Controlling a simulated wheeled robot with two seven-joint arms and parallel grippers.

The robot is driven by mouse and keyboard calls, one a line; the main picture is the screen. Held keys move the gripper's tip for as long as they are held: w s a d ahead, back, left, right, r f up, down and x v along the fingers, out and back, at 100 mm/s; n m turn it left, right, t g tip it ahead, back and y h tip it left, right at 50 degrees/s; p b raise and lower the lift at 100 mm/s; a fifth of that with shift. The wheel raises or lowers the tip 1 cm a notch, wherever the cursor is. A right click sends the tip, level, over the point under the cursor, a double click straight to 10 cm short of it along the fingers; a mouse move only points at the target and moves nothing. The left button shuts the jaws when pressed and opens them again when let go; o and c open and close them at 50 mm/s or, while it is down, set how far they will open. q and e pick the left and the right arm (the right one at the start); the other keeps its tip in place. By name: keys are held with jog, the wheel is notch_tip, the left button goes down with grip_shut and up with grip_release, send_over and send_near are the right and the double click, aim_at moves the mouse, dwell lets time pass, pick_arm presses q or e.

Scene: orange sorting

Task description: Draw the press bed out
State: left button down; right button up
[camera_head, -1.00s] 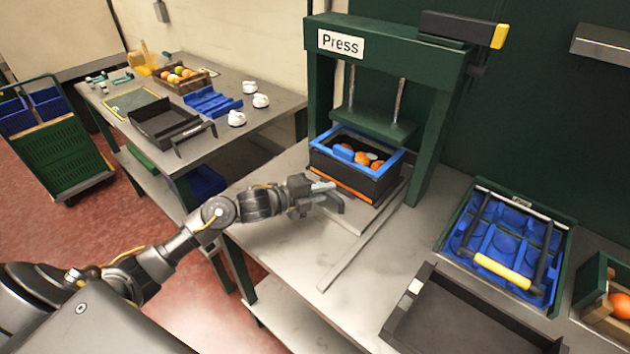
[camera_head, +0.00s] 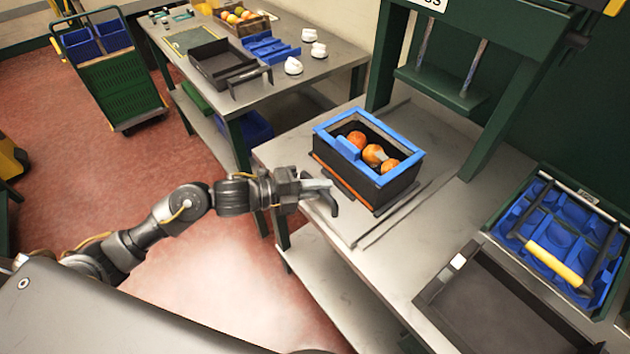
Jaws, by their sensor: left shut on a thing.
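The green press (camera_head: 515,115) stands at the upper right. Its bed (camera_head: 351,193) is a low slide on two rails (camera_head: 405,215), in front of the press posts and clear of the press plate (camera_head: 440,92). A black crate (camera_head: 400,186) with a blue rim sits on the bed and holds several oranges (camera_head: 373,154). My left gripper (camera_head: 326,193) is shut on the handle at the bed's front edge, left of the crate. The fingers partly hide the handle. My right gripper is out of view.
A black tray (camera_head: 440,290) lies on the bench at the lower right. A blue insert tray (camera_head: 560,235) with a yellow-handled frame is behind it. A second table (camera_head: 335,62) with trays and white cups stands at the back left, beside a green cart (camera_head: 122,90).

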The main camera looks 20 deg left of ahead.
pick_arm(q)
jog(key=shift+s+f, duration=0.1)
jog(key=shift+f, duration=0.05)
jog(key=c, duration=1.6)
grip_release()
jog(key=shift+o, duration=1)
jog(key=shift+s+a, duration=0.2)
jog(key=shift+w+d, duration=0.1)
jog(key=b+v, duration=0.3)
jog(key=v, duration=0.8)
